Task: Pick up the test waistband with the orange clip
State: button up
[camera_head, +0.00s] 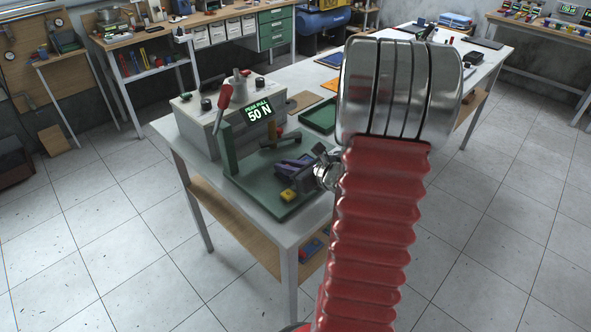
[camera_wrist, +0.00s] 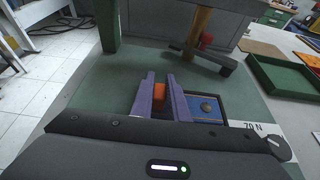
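My gripper (camera_wrist: 161,76) has two purple fingers and reaches low over a green plate (camera_wrist: 100,85) in the wrist view. An orange piece (camera_wrist: 159,95), which looks like the clip, shows between the fingers. The fingers stand apart; I cannot tell whether they press on it. The waistband itself cannot be made out clearly. In the head view the purple fingers (camera_head: 291,166) are over the green plate (camera_head: 243,181), and my own arm covers much of the right side. No orange piece is clear there.
A blue panel with a round brass-coloured knob (camera_wrist: 207,107) lies just right of the fingers. A post with a foot (camera_wrist: 198,40) stands beyond. A green tray (camera_wrist: 284,80) is at right. A grey box with a "50 N" display (camera_head: 259,111) and red lever (camera_head: 223,98) stands behind the plate.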

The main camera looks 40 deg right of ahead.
grip_shut()
notch_tip(320, 180, up, 10)
dwell(0.8)
jog(key=shift+a, duration=0.1)
dwell(0.4)
